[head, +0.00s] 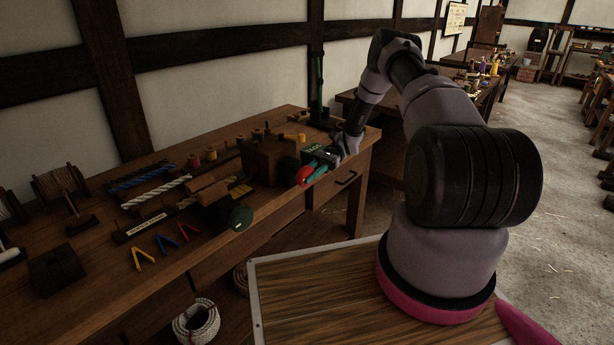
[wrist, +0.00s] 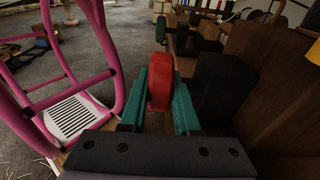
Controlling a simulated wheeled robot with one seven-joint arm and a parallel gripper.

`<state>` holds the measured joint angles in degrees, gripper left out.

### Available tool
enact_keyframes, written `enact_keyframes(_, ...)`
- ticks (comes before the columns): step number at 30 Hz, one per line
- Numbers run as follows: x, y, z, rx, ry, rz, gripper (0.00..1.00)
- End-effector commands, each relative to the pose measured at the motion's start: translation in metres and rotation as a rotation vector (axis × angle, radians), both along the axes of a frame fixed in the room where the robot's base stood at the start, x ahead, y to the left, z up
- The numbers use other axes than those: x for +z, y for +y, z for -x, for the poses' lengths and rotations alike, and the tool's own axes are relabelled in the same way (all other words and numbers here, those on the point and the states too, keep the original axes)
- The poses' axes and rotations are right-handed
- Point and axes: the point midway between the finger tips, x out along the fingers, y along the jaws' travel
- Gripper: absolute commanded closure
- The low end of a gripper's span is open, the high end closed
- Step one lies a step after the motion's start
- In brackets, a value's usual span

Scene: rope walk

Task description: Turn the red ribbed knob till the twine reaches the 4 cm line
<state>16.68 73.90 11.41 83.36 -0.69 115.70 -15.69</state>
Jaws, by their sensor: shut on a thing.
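The red knob (head: 304,175) sticks out at the front of a dark brown wooden block (head: 268,160) on the workbench. It also shows in the wrist view (wrist: 160,82), between the green fingers of my gripper (wrist: 161,95). In the head view my gripper (head: 314,170) reaches the knob from the right, over the front edge of the bench. The fingers are shut on the knob, one on each side. The twine and the 4 cm line cannot be made out in either view.
A dark green round end (head: 238,217) of a cylinder stands near the bench's front edge, left of the knob. Coiled rope (head: 196,322) sits below the bench.

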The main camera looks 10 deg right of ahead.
Motion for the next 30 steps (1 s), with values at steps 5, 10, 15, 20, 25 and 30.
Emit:
enact_keyframes(5,-0.0011,0.0003,-0.0004,-0.002,0.052,-0.076,1.00)
enact_keyframes(10,-0.0010,0.0007,-0.0001,-0.001,0.083,-0.115,1.00)
enact_keyframes(15,-0.0013,0.0006,-0.0001,-0.001,0.096,-0.132,1.00)
enact_keyframes(20,-0.0011,0.0006,0.0001,0.000,0.098,-0.134,1.00)
enact_keyframes(25,-0.0012,0.0007,0.0003,0.000,0.098,-0.134,1.00)
enact_keyframes(30,-0.0012,0.0007,0.0003,0.001,0.098,-0.133,0.40)
